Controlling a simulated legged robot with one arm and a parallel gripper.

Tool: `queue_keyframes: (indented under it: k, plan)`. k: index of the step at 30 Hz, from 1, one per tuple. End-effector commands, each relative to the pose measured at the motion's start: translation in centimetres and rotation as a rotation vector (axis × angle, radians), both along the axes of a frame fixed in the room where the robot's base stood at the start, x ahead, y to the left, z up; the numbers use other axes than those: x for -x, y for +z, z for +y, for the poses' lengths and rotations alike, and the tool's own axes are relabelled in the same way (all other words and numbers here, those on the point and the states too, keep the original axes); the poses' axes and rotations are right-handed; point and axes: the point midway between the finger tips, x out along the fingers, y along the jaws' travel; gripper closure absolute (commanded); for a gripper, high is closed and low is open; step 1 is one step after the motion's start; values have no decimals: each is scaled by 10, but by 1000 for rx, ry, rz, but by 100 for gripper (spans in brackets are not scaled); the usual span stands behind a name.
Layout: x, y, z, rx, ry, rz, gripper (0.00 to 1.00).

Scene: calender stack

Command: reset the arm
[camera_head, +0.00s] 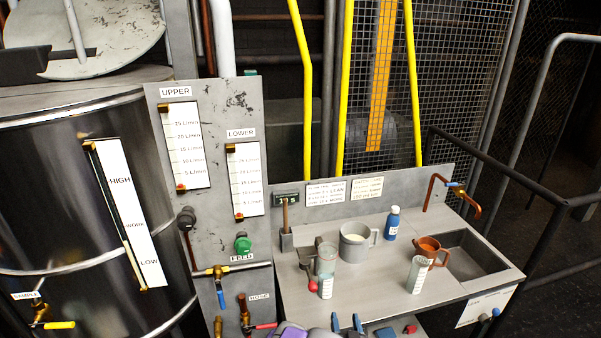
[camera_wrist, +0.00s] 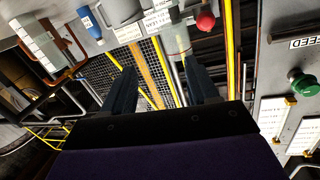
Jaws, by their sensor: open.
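My gripper (camera_head: 346,322) shows at the bottom edge of the head view as two small blue fingertips, low in front of the grey bench. My purple arm part (camera_head: 298,332) lies to their left. In the wrist view my gripper (camera_wrist: 160,64) has its two dark fingers spread wide apart. Nothing is held between them. The wrist picture is strongly tilted, with the bench items along its top. Most of the arm is out of view.
The bench (camera_head: 365,285) carries a grey mug (camera_head: 353,245), a blue bottle (camera_head: 392,224), an orange-brown jug (camera_head: 429,250), clear graduated vessels (camera_head: 416,280) and a sink (camera_head: 472,254). A gauge panel (camera_head: 215,225) and dark tank (camera_head: 75,200) stand left. Railings (camera_head: 500,160) stand right.

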Motion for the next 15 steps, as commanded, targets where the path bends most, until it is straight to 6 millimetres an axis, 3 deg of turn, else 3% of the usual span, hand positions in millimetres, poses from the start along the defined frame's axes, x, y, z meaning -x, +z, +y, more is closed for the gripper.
queue_keyframes:
  k: [6,15]
  plan:
    - [-16,27,-61,25,-264,124,41]
    - [4,52,-107,-6,-513,381,41]
